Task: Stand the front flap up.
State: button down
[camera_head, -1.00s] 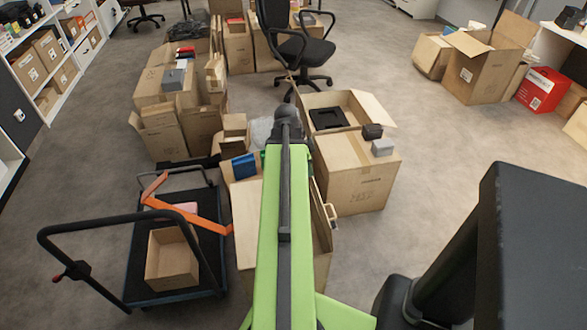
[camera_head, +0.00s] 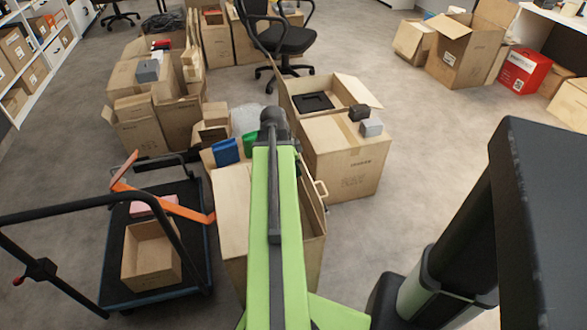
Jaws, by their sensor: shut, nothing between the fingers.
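An open brown carton (camera_head: 231,190) stands under my green arm, just right of the trolley. A pale flap or panel shows left of the arm, and part of the carton's right side shows to the right of it. My arm covers the carton's middle, so I cannot tell which panel is the front flap or how it lies. The arm reaches forward over the carton and ends in a dark joint. My gripper's fingers are hidden beyond or below that joint.
A black trolley (camera_head: 190,237) with a small open box (camera_head: 150,258) and an orange bar stands at left. A larger carton (camera_head: 345,165) with an open top and small grey items is close on the right. Blue and green items (camera_head: 226,151) lie beyond.

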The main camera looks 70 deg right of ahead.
jog(key=s+d, duration=0.3)
jog(key=p+v, duration=0.6)
jog(key=v, duration=0.1)
jog(key=s+p+v, duration=0.1)
jog(key=p+v, duration=0.2)
jog(key=p, duration=0.1)
jog(key=shift+d+r, duration=0.15)
jog(key=shift+r, duration=0.3)
jog(key=shift+f, duration=0.15)
